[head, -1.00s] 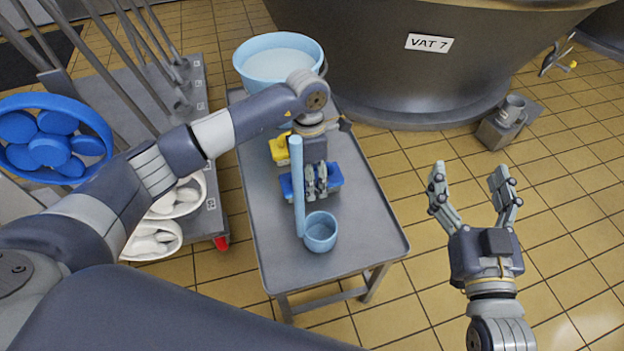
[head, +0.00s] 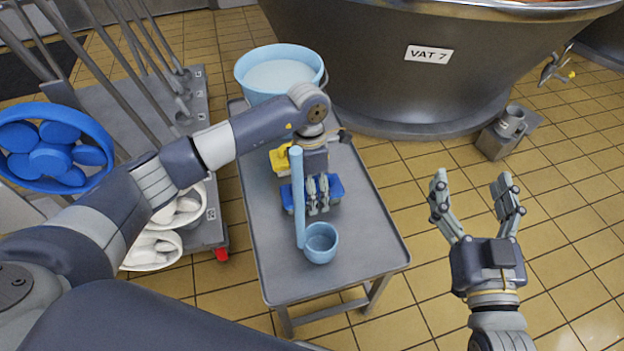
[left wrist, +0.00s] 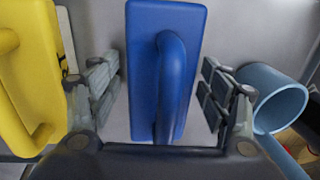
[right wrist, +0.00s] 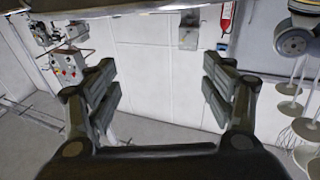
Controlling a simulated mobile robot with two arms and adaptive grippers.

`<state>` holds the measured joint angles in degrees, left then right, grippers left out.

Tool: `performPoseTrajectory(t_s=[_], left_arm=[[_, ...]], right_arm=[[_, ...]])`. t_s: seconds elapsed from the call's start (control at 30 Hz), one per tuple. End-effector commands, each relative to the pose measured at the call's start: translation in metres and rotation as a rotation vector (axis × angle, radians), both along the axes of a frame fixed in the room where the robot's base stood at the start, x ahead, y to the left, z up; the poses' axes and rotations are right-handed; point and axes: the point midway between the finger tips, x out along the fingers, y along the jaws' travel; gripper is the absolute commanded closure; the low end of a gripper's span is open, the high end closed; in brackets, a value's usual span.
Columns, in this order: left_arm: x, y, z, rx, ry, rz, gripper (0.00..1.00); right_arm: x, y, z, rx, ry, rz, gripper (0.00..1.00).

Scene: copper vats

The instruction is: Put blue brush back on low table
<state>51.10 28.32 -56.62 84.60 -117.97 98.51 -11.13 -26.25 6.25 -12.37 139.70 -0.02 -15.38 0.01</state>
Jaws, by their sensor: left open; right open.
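The blue brush (head: 332,191) lies on the low table (head: 279,262), partly hidden under my left gripper (head: 317,200) in the head view. In the left wrist view the blue brush (left wrist: 165,70) shows its block and arched handle between the open fingers of my left gripper (left wrist: 162,95). A gap shows between the handle and the fingers on both sides. My right gripper (head: 474,205) is open and empty, over the tiled floor right of the table.
A yellow brush (head: 280,157) lies beside the blue one. A light blue ladle (head: 321,243) stands at the near side, its long handle close to my left gripper. A light blue bucket (head: 278,72) stands at the far end. The table's near right part is bare.

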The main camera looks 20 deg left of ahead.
Motion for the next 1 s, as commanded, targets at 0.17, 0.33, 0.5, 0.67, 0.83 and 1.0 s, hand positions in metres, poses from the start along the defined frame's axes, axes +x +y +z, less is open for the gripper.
performPoseTrajectory(t_s=[0.17, 0.33, 0.5, 0.67, 0.83, 1.0], left_arm=[[0.002, 0.001, 0.015, 0.000, -0.002, 0.000, 0.28], [0.005, 0.003, 0.042, 0.000, -0.004, 0.000, 0.28], [0.008, 0.005, 0.071, 0.000, -0.004, -0.001, 0.28], [0.010, 0.007, 0.095, 0.000, -0.002, 0.001, 0.28], [0.011, 0.008, 0.113, 0.000, -0.001, 0.001, 0.28], [0.012, 0.009, 0.120, 0.000, 0.000, 0.000, 0.28]], right_arm=[[0.000, -0.003, -0.020, -0.028, 0.104, -0.006, 0.25], [-0.004, -0.009, -0.052, -0.070, 0.267, -0.018, 0.25], [-0.016, -0.017, -0.085, -0.112, 0.440, -0.028, 0.25], [-0.032, -0.025, -0.113, -0.146, 0.589, -0.038, 0.25], [-0.046, -0.031, -0.131, -0.171, 0.694, -0.045, 0.25], [-0.053, -0.034, -0.139, -0.181, 0.741, -0.048, 0.25]])
